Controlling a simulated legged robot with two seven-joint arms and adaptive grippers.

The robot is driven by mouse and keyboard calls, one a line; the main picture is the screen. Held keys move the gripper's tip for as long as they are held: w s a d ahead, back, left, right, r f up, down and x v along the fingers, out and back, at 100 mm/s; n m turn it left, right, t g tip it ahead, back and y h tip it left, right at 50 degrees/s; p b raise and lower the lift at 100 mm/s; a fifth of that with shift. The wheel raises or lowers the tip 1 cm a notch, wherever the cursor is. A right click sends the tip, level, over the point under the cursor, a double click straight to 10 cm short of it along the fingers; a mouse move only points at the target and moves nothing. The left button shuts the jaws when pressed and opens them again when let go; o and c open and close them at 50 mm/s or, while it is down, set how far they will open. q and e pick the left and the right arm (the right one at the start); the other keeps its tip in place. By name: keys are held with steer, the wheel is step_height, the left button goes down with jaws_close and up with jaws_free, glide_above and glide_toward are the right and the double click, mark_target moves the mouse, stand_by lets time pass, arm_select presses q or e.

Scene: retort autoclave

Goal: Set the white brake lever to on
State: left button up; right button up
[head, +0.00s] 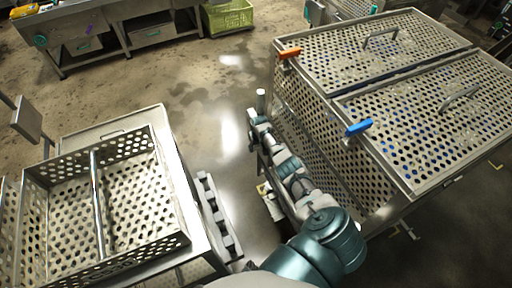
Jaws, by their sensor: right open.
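A short white upright post (261,98), which looks like the white brake lever, stands at the left side of the perforated metal cart (325,135). My right gripper (254,115) is open just below and in front of this post. I cannot tell whether its fingers touch the post or stand around it. The lower part of the post is hidden by the gripper. My right arm reaches up from the bottom middle along the cart's left side. My left gripper is not in view.
The cart has an orange handle (289,53) and a blue handle (359,128) on its near edge. A perforated tray (172,205) on a metal table stands at left. A bench (85,45) and a green crate (228,17) are at the back. The wet floor between is clear.

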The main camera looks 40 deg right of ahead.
steer(key=r, duration=0.4)
steer(key=s+r, duration=0.1)
steer(key=r, duration=0.6)
steer(key=shift+s+a+r, duration=0.2)
steer(key=shift+s+r, duration=0.05)
steer(key=shift+r, duration=0.1)
